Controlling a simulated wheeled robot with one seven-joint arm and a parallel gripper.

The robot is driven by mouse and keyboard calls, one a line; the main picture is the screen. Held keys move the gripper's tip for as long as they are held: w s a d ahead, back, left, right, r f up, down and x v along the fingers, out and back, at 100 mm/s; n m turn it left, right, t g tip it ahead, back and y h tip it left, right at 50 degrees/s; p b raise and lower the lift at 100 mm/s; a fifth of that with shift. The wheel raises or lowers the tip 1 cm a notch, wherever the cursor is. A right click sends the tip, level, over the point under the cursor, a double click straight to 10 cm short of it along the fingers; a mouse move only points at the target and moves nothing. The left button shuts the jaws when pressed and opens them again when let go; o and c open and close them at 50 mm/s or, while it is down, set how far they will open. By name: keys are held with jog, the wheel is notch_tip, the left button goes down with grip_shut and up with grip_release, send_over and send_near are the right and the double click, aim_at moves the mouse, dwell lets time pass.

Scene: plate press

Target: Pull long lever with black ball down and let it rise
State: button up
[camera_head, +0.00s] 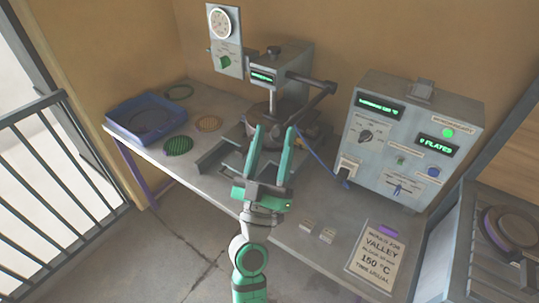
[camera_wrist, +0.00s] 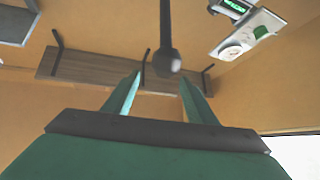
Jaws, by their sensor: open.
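The plate press (camera_head: 278,80) stands at the back of the bench, grey with a green display. Its long dark lever (camera_head: 313,103) comes out at the right and slopes down towards my fingertips. In the wrist view the lever's black ball (camera_wrist: 167,61) hangs on its rod, just past the fingertips and near the gap between them. My gripper (camera_head: 275,130) is open, its two green fingers pointing up and away over the bench front. The fingers also show in the wrist view (camera_wrist: 160,78), with nothing between them. In the head view the ball's end is hard to make out beside the right finger.
A grey control box (camera_head: 408,135) stands right of the press. A blue tray (camera_head: 146,118) and several round discs lie at the left. A sign (camera_head: 376,253) lies at the bench's front right. A wall shelf (camera_wrist: 95,70) shows in the wrist view.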

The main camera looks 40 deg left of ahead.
jog(key=shift+v, duration=1.9)
jog(key=shift+f, duration=0.1)
jog(key=s+d+f+m+g+h, duration=0.1)
jog(key=s+d+f+g+h, duration=0.1)
jog(key=d+f, duration=0.75)
jog(key=s+d+f+m+g+h, duration=0.25)
jog(key=d+f, duration=0.45)
jog(key=f, duration=0.6)
jog(key=s+d+f+m+g+h, duration=0.1)
jog(key=s+d+f+m+h, duration=0.1)
jog(key=s+d, duration=0.5)
jog(key=s+d+f+m+g+h, duration=0.2)
jog(key=s+d+f+m+h, duration=0.1)
jog(key=s+d+f, duration=0.3)
jog(key=s+d+h, duration=0.1)
jog(key=s+d, duration=0.1)
jog(key=s, duration=0.2)
jog(key=shift+h, duration=0.35)
jog(key=shift+s, duration=0.15)
jog(key=shift+s+a, duration=0.1)
jog(key=shift+a, duration=0.05)
